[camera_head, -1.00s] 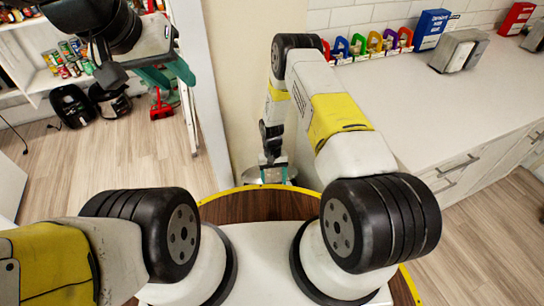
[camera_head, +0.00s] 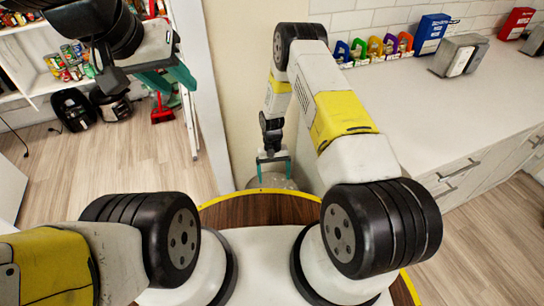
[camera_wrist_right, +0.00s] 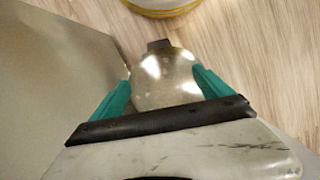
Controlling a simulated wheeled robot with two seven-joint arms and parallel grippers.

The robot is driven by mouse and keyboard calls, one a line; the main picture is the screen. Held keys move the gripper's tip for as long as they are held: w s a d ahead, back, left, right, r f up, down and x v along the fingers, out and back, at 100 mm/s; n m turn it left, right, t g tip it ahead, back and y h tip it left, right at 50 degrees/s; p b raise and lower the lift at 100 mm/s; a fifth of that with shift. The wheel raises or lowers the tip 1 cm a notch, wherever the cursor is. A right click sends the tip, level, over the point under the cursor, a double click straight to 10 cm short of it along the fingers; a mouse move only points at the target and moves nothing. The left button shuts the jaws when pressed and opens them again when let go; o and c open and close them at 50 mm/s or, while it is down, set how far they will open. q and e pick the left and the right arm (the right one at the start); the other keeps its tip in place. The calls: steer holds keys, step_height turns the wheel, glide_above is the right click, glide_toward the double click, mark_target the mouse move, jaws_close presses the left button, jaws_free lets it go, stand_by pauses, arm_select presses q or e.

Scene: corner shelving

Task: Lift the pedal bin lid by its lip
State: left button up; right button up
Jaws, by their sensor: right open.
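The pedal bin's round, shiny metal lid (camera_wrist_right: 165,82) shows in the right wrist view, with a small dark tab (camera_wrist_right: 158,45) at its far edge. I cannot tell whether this tab is the lip or the pedal. My right gripper (camera_wrist_right: 162,92) is open, its teal fingers on either side of the lid in that view; contact cannot be judged. In the head view the right gripper (camera_head: 273,166) points down over the bin (camera_head: 283,183), which is partly hidden by my base. My left gripper (camera_head: 167,78) is raised at upper left, away from the bin; its opening is unclear.
A white counter (camera_head: 430,110) with a napkin dispenser (camera_head: 459,55) and colourful items stands at right. A wall post (camera_head: 238,90) is behind the right gripper. A grey panel (camera_wrist_right: 50,80) lies close left in the wrist view. Open wood floor (camera_head: 110,165) is at left.

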steer(key=shift+v, duration=1.7)
